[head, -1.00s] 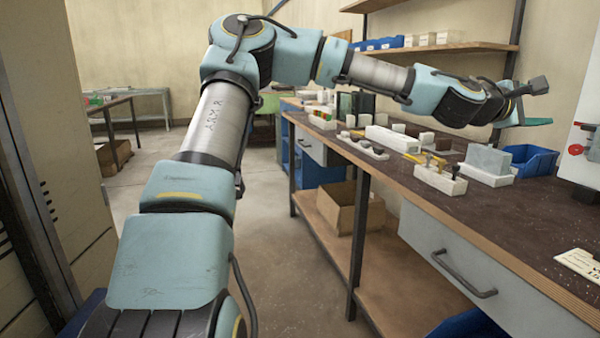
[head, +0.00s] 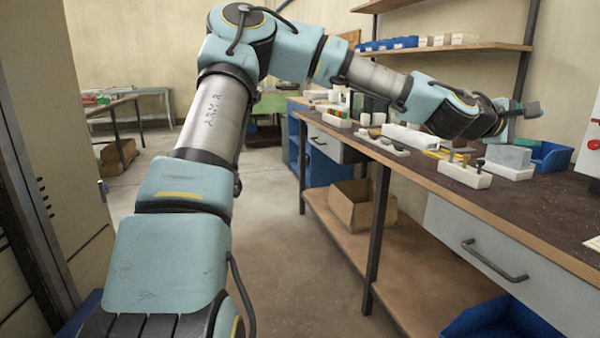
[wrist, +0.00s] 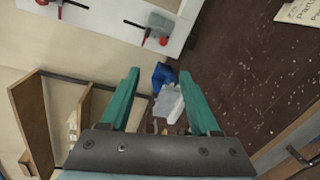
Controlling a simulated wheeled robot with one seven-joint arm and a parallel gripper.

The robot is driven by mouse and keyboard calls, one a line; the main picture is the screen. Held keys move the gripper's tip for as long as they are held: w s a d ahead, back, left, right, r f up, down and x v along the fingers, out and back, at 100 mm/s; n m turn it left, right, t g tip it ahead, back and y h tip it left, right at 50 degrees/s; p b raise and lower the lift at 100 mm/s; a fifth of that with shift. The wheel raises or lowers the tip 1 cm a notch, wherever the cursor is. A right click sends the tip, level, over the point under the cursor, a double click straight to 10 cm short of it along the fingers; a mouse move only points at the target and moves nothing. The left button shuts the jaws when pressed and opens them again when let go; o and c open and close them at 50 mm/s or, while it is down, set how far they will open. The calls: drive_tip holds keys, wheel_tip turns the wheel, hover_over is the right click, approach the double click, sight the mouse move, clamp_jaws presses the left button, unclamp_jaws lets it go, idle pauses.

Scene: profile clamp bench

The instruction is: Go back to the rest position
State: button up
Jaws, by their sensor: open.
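My gripper (wrist: 159,73) shows in the wrist view as two green fingers, spread apart with nothing between their tips. In the head view my arm reaches right over the workbench (head: 545,215), and the gripper end is held above the bench's far side, mostly hidden behind the wrist. Beyond the fingers, the wrist view shows a grey block (wrist: 166,101) and a blue bin (wrist: 162,76), at some distance.
The grey block (head: 508,157), the blue bin (head: 553,160) and a white fixture (head: 464,176) stand on the bench below the wrist. Shelves (head: 440,50) rise behind. A cardboard box (head: 362,207) sits on the lower shelf.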

drive_tip(key=w+a+f+m+y+b, duration=0.1)
drive_tip(key=a+f+m+y+b, duration=0.15)
drive_tip(key=a+f, duration=0.65)
drive_tip(key=w+a+f+m+y+b, duration=0.1)
drive_tip(key=a+f+m+y, duration=0.25)
drive_tip(key=f, duration=0.95)
drive_tip(key=w+a+f+m+y+b, duration=0.1)
drive_tip(key=a+f+y, duration=0.25)
drive_tip(key=a, duration=0.75)
drive_tip(key=w+a+f+y+b, duration=0.1)
drive_tip(key=a+f+y+b, duration=0.3)
drive_tip(key=a, duration=0.8)
drive_tip(key=s+a+f+g+y, duration=0.1)
drive_tip(key=s+a, duration=0.2)
drive_tip(key=a, duration=0.4)
drive_tip(key=s+a+f+y+b, duration=0.1)
drive_tip(key=s+a, duration=0.2)
drive_tip(key=a, duration=0.4)
drive_tip(key=s+a+f+g, duration=0.1)
drive_tip(key=s+a, duration=0.2)
drive_tip(key=a, duration=0.4)
wheel_tip(320, 180, up, 21)
drive_tip(key=p, duration=2.1)
drive_tip(key=shift+w+d, duration=0.25)
drive_tip(key=shift+w, duration=0.05)
